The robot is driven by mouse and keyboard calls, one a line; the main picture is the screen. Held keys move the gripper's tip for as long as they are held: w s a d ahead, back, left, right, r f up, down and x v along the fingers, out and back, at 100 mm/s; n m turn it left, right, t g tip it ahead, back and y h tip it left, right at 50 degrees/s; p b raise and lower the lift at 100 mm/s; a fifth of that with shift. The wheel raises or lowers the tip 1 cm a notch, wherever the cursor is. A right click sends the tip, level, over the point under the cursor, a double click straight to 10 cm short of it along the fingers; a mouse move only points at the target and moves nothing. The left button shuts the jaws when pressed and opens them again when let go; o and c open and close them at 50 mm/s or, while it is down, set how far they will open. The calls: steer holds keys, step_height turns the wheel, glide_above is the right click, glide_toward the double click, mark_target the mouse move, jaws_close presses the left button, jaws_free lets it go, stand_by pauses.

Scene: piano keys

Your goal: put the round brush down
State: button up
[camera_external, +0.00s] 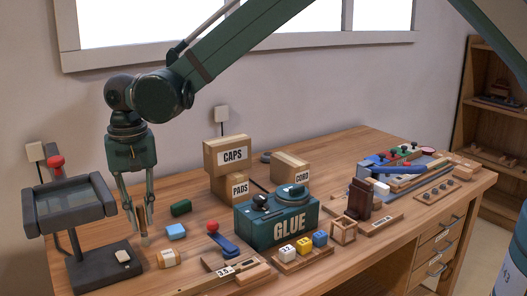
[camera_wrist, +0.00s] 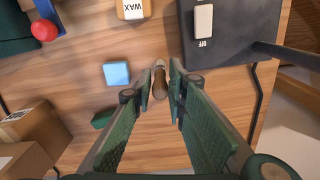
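My gripper (camera_external: 137,212) hangs pointing down over the left part of the bench, beside a dark stand. Its two fingers are closed on a slim round brush (camera_external: 145,240) with a brownish body. In the wrist view the brush (camera_wrist: 160,84) shows end-on between the fingertips (camera_wrist: 163,78). It looks roughly upright, with its lower end close to the wooden bench (camera_wrist: 75,70). I cannot tell whether it touches the wood. Much of the brush is hidden by the fingers.
A dark stand (camera_external: 91,268) with a white switch is close by. A WAX block (camera_external: 168,257), a blue block (camera_external: 176,232) and a green block (camera_external: 181,208) lie to the right. Further right are a red-knobbed lever (camera_external: 213,227) and a GLUE box (camera_external: 290,226). Bare wood lies between them.

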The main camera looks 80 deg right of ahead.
steer(key=shift+o, duration=1)
steer(key=shift+r, duration=0.15)
steer(key=shift+r, duration=0.15)
step_height(320, 180, up, 12)
stand_by(0.4)
